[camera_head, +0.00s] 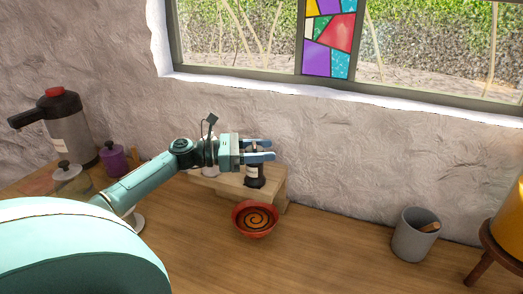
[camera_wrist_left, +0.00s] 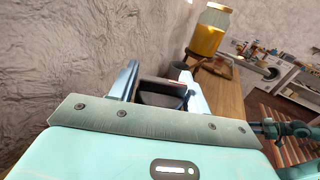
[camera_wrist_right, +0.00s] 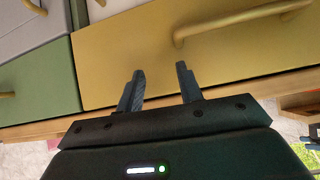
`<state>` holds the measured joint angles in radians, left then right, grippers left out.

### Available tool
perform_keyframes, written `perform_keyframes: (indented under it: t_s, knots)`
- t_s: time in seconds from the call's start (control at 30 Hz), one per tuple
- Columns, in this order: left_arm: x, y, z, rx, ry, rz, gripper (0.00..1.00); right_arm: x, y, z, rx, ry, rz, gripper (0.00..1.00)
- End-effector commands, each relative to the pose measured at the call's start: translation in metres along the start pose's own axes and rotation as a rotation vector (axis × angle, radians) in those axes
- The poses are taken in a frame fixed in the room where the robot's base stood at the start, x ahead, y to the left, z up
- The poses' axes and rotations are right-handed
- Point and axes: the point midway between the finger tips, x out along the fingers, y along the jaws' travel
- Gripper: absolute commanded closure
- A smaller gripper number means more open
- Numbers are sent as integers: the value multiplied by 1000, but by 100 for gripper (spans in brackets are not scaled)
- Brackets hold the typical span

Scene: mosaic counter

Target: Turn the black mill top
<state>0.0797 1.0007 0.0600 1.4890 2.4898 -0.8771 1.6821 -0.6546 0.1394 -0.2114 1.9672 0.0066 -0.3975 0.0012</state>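The black mill (camera_head: 255,176) stands upright on a low wooden stand (camera_head: 277,187) against the wall. My left gripper (camera_head: 262,149) is at the height of its top, with one finger on each side. In the left wrist view a dark top (camera_wrist_left: 162,96) sits between the spread fingers of the left gripper (camera_wrist_left: 160,80). The fingers look open around it; whether either touches it I cannot tell. The fingers hide part of the top in the head view.
A red bowl (camera_head: 255,220) with a spiral pattern stands just in front of the stand. A lighter mill stands behind my left wrist. A grey pot (camera_head: 413,238) is at the right, and a flask (camera_head: 68,130) and jars are at the left. The counter between bowl and pot is clear.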

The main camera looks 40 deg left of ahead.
Motion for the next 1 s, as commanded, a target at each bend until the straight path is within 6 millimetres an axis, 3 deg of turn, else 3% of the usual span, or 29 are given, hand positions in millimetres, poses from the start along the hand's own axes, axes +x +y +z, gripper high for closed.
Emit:
perform_keyframes:
  t_s: [0.17, 0.47, 1.0]
  knots:
    - [0, 0, 0, 0, 0, 0, 38, 0, 0, 1, 0, -1, 0, 64]
    - [0, 0, 4, 2, 1, 0, 37, 0, 0, 1, -1, -2, 0, 64]
    - [0, 0, 91, 4, 0, 0, 37, 3, 0, 3, 4, 9, 0, 64]
